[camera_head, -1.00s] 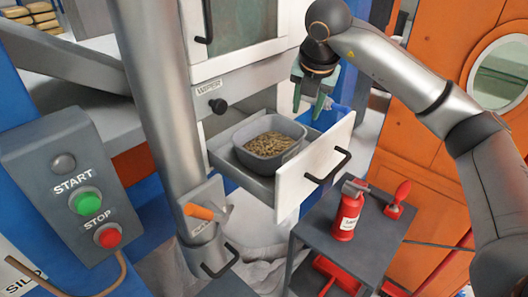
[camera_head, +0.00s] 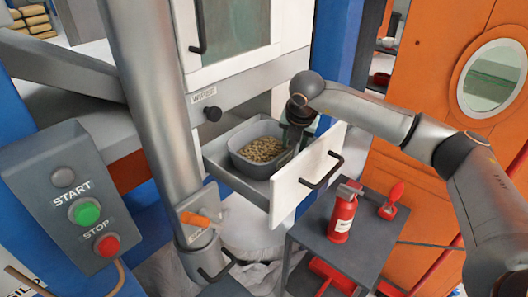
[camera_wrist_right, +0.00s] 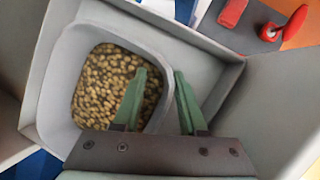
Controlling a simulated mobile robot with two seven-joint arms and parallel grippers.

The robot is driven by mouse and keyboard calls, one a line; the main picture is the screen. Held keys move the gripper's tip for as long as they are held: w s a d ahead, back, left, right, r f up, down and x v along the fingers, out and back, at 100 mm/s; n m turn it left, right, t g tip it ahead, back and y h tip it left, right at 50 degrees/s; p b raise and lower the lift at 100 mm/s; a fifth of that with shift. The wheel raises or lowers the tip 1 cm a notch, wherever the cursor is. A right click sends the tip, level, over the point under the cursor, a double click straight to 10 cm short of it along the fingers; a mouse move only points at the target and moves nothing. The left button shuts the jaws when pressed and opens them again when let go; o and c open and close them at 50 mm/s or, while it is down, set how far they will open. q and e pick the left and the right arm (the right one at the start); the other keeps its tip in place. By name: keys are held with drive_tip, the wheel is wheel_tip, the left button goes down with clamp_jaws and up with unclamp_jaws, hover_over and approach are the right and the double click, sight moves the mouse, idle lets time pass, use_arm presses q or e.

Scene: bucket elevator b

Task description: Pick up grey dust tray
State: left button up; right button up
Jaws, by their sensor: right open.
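The grey dust tray (camera_head: 250,165) is a small open bin holding brownish pellets. It sits inside the pulled-out drawer (camera_head: 297,182) with the white front. My right gripper (camera_head: 291,142) is at the tray's right side, pointing down. In the right wrist view the tray (camera_wrist_right: 57,85) fills the left half, and the green fingers of the gripper (camera_wrist_right: 160,76) are spread apart. One finger overlaps the pellets and the other lies outside the tray's near right wall, with the rim between them. Whether they touch the wall cannot be told. My left gripper is not in view.
A pipe (camera_head: 150,100) rises at left, beside the start/stop box (camera_head: 75,195). The drawer handle (camera_head: 322,170) sticks out in front.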

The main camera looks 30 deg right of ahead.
clamp_jaws()
idle(0.3)
idle(1.1)
